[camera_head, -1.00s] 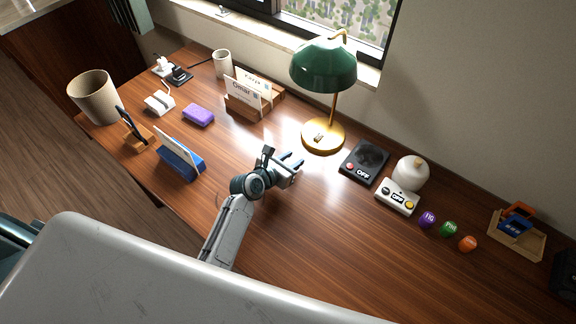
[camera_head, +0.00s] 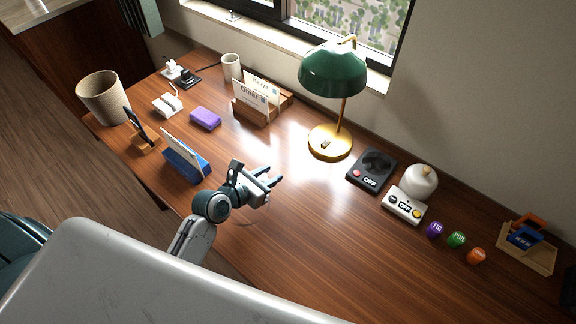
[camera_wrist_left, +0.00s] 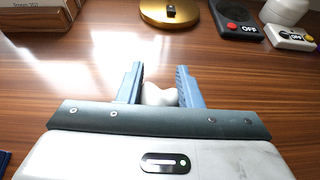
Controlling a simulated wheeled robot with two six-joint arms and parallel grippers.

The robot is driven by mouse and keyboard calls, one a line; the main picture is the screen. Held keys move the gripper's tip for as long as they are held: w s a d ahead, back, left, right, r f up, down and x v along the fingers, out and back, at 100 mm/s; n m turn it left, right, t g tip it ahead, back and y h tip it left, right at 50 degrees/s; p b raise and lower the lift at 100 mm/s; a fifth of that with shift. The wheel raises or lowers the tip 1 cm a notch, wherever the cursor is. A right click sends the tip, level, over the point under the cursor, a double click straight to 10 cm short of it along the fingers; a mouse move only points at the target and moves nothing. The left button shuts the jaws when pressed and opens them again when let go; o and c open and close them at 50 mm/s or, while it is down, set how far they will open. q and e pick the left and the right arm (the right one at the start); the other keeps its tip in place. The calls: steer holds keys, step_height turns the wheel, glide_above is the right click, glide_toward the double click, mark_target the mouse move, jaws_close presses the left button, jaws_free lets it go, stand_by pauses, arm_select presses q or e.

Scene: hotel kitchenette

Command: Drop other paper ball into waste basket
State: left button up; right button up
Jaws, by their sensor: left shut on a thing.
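The waste basket (camera_head: 104,98) is a beige, open-topped bin at the far left end of the desk in the head view. My left gripper (camera_head: 273,178) is over the desk's middle, well to the right of the basket and beyond the blue card stand. The left wrist view shows a white crumpled paper ball (camera_wrist_left: 160,95) between its blue fingers, which are shut on it. The gripper hides the lower part of the ball there, and the ball cannot be made out in the head view. My right gripper is not in view.
Between gripper and basket stand a blue card stand (camera_head: 186,163) and a phone on a wooden stand (camera_head: 145,142). A purple block (camera_head: 205,118), card holder (camera_head: 251,110) and green lamp (camera_head: 333,72) lie behind.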

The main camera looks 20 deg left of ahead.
arm_select(q)
steer(key=s+a, duration=0.1)
steer(key=s, duration=0.2)
steer(key=s+a, duration=0.1)
steer(key=shift+s+a+r, duration=0.15)
steer(key=shift+a+r, duration=0.1)
steer(key=shift+a, duration=0.1)
steer(key=shift+s+a, duration=0.1)
steer(key=shift+s, duration=0.1)
steer(key=shift+r, duration=0.1)
